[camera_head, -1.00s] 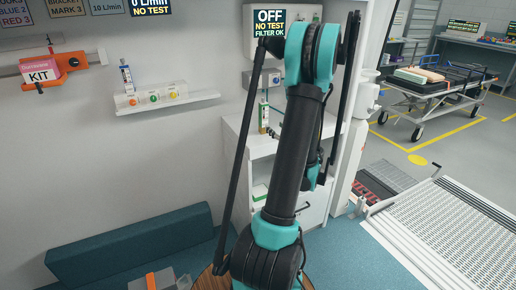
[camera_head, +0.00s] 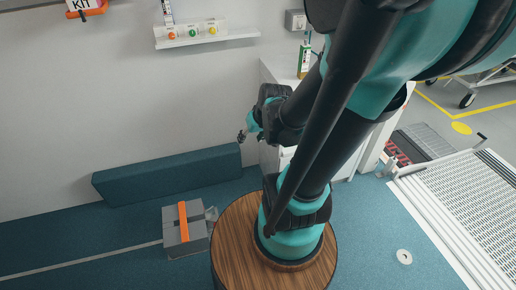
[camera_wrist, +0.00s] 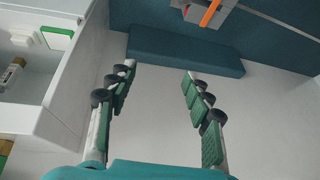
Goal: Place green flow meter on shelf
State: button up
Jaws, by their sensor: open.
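The green flow meter (camera_head: 304,61) stands upright on top of the white cabinet (camera_head: 274,76) in the head view, partly beside my arm. The wall shelf (camera_head: 208,40) is at the upper left and bears a block with orange, green and yellow round marks (camera_head: 193,31). Another slim meter (camera_head: 168,12) stands at the block's left end. My gripper (camera_head: 243,136) is low in front of the wall, left of the cabinet and below the flow meter. In the wrist view my gripper (camera_wrist: 159,70) is open, with nothing between its fingers.
A teal bench (camera_head: 168,175) runs along the wall below my gripper. A grey case with an orange strap (camera_head: 184,229) lies on the floor. A grey wall box (camera_head: 296,20) is above the flow meter. A ramp (camera_head: 465,205) is at the right.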

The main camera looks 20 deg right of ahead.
jog(key=shift+m+g+h, duration=0.3)
jog(key=shift+g+h, duration=0.1)
jog(key=shift+h, duration=0.5)
jog(key=shift+s+d+f, duration=0.15)
jog(key=shift+s, duration=0.6)
jog(key=shift+s+d+f, duration=0.2)
jog(key=shift+s, duration=0.6)
jog(key=shift+s+d+f, duration=0.15)
jog(key=shift+s, duration=0.6)
